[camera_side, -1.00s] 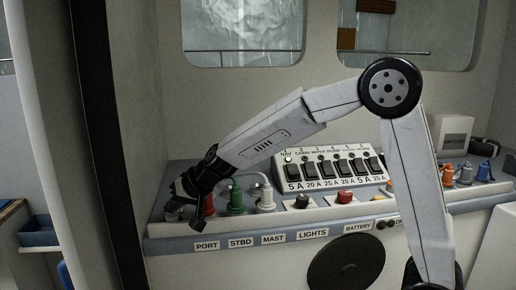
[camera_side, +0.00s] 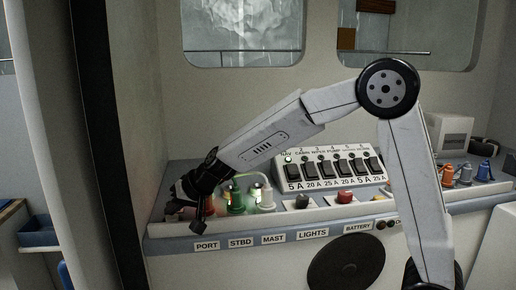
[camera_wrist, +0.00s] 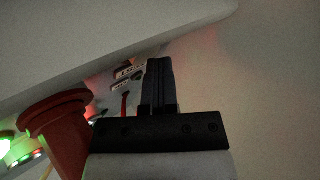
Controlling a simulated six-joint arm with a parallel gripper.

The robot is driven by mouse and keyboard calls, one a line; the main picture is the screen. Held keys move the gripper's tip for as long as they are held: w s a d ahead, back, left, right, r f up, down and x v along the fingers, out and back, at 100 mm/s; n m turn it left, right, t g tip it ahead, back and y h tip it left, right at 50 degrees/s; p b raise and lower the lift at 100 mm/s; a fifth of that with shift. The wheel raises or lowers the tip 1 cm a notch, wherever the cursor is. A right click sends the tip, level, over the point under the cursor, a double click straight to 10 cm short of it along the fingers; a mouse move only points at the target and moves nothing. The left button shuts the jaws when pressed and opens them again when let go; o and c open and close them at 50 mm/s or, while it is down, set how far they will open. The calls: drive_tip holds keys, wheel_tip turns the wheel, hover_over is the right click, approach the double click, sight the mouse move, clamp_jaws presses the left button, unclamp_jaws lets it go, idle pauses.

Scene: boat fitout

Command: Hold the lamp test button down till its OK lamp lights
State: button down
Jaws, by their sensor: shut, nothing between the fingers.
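My gripper (camera_side: 176,208) is low at the left end of the console, beside the red plug fitting (camera_side: 208,206). In the wrist view its black fingers (camera_wrist: 158,72) are together and empty, pointing at the panel by small labels (camera_wrist: 128,73). The lamp test button and its OK lamp cannot be made out; the fingers and wrist hide that spot. The green fitting (camera_side: 236,200) and the white fitting (camera_side: 266,200) glow. A red glow shows on the surface beyond the fingers in the wrist view.
The red fitting (camera_wrist: 58,115) stands close to my fingers in the wrist view. A breaker panel (camera_side: 330,170) with several black switches and a lit green lamp stands behind. Black and red knobs (camera_side: 345,197) sit to the right. A wall rises at the left.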

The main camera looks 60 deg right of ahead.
sight(175, 217)
idle(0.8)
drive_tip(key=shift+r, duration=0.9)
drive_tip(key=shift+r, duration=0.1)
drive_tip(key=shift+r, duration=2.45)
drive_tip(key=s+a+f+n+h, duration=0.1)
drive_tip(key=s+a+f+n, duration=0.15)
drive_tip(key=s+n, duration=0.3)
drive_tip(key=s+a+f+n, duration=0.1)
drive_tip(key=s+f+n, duration=0.3)
drive_tip(key=s+n, duration=0.15)
drive_tip(key=s+d+f+m+g+h, duration=0.2)
drive_tip(key=s+d+f+m+g, duration=0.4)
drive_tip(key=s+d+f, duration=0.3)
drive_tip(key=s+f, duration=0.4)
drive_tip(key=shift+s+d, duration=0.2)
drive_tip(key=shift+s, duration=0.2)
